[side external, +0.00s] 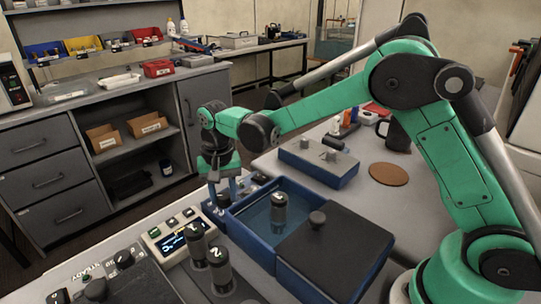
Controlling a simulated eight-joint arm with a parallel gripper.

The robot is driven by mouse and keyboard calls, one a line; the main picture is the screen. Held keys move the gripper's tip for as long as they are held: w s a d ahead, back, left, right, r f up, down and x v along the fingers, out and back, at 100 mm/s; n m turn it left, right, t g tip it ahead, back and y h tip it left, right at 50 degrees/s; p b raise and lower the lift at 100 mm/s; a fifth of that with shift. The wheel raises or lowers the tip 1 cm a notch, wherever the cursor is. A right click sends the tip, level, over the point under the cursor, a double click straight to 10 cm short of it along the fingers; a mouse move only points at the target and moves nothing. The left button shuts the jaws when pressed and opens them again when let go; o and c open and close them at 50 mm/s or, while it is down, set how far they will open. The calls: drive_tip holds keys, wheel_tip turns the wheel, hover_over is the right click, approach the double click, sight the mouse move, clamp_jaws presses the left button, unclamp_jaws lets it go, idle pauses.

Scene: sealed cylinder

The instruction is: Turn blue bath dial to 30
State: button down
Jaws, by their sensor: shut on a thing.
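The blue bath (237,222) is an open blue-walled tank of water on the bench, with a dark cylinder (279,207) standing in it. My gripper (221,202) points down at the bath's back left corner. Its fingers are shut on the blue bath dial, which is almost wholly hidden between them. I cannot read the dial's scale or its setting. A panel with a lit display (178,238) stands to the left of the bath.
A dark lid (335,255) with a knob lies at the bath's right. Cylinders marked 1 (193,240) and 2 (218,265) stand in front of the display. A blue-grey box with knobs (318,162), a dark mug (396,135) and a cork coaster (389,174) are behind.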

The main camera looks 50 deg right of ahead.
sight(223, 196)
drive_tip(key=shift+m, duration=0.5)
drive_tip(key=shift+c, duration=2.4)
unclamp_jaws()
drive_tip(key=shift+r, duration=0.1)
drive_tip(key=shift+r, duration=2.75)
